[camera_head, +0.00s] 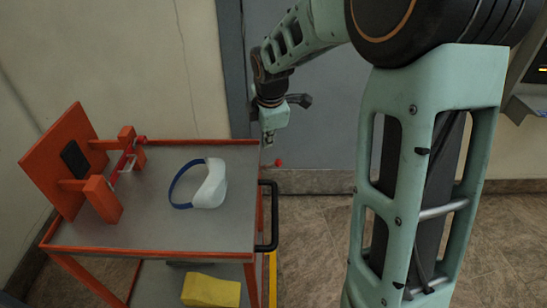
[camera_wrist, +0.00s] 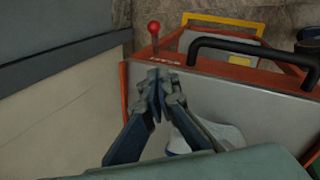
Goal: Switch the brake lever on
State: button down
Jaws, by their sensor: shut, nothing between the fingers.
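The brake lever (camera_wrist: 154,30) has a red ball knob on a short stem at the cart's edge, beside a small white label. In the wrist view it stands beyond my fingertips, with a gap between. In the head view its red knob (camera_head: 278,162) shows at the cart's far right corner. My gripper (camera_wrist: 159,88) is shut and empty, over the cart top. In the head view my gripper (camera_head: 268,139) hangs just above and left of the knob. The lever's base is hidden in the head view.
The orange-framed cart (camera_head: 165,238) has a black handle (camera_head: 268,215) on its right side. On it are a white visor with a blue band (camera_head: 208,187) and an orange fixture (camera_head: 60,160). A yellow block (camera_head: 211,291) lies on the lower shelf. A wall stands behind.

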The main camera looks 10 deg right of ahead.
jog(key=shift+f, duration=0.1)
jog(key=b, duration=0.2)
send_over(274, 165)
jog(key=s+a, duration=0.1)
jog(key=s, duration=0.1)
jog(key=f, duration=1.1)
jog(key=shift+w, duration=0.2)
jog(key=shift+w+d+f, duration=0.25)
jog(key=shift+d+f, duration=0.1)
jog(key=shift+d, duration=0.05)
jog(key=shift+d, duration=0.15)
jog(key=shift+s+d+f, duration=0.1)
